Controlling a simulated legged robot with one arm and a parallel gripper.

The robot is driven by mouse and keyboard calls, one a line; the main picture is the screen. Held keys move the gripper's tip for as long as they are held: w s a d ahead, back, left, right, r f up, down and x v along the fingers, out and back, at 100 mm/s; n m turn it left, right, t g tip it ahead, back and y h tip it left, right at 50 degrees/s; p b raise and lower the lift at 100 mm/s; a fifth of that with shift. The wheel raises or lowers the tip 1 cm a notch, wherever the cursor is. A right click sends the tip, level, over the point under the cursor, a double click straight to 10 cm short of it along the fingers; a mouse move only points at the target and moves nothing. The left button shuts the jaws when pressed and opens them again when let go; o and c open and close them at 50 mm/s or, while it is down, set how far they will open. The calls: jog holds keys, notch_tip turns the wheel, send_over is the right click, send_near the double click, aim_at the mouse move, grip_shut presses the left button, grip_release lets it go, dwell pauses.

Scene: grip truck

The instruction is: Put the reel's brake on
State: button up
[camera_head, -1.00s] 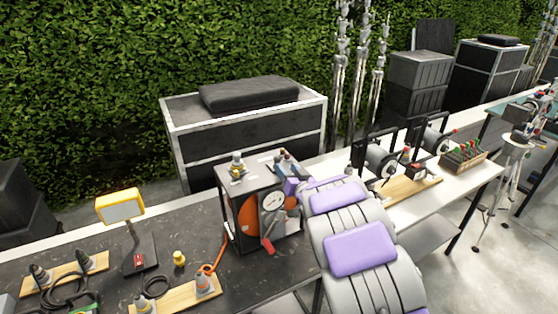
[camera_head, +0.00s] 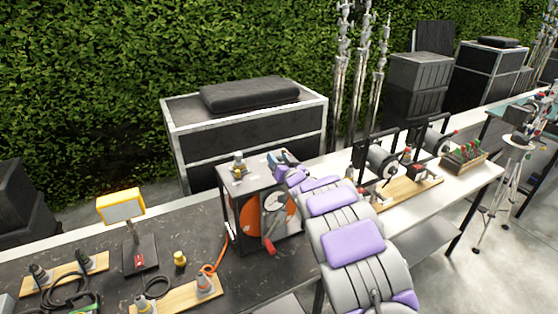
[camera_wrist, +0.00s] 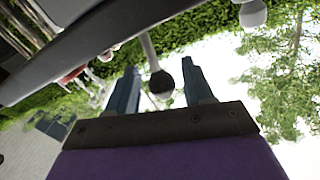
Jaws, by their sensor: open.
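The reel (camera_head: 247,216), an orange disc in a dark boxy frame, stands on the black bench in the head view. A pale round dial and a crank with a red grip (camera_head: 270,246) are on its front. My gripper (camera_head: 280,157) is at the top right edge of the frame, and my arm hides part of that side. In the wrist view my gripper (camera_wrist: 160,82) is open, its two blue-grey fingers apart. A dark round knob (camera_wrist: 161,84) on a grey stem shows between them; I cannot tell whether it touches either finger.
A small grey fitting with a yellow part (camera_head: 239,167) stands on the reel's top. Two smaller reels on a wooden board (camera_head: 410,193) stand to the right. A hedge and a case are behind.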

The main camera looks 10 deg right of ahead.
jog(key=shift+a, duration=0.2)
jog(key=c, duration=0.4)
jog(key=shift+d, duration=0.1)
grip_shut()
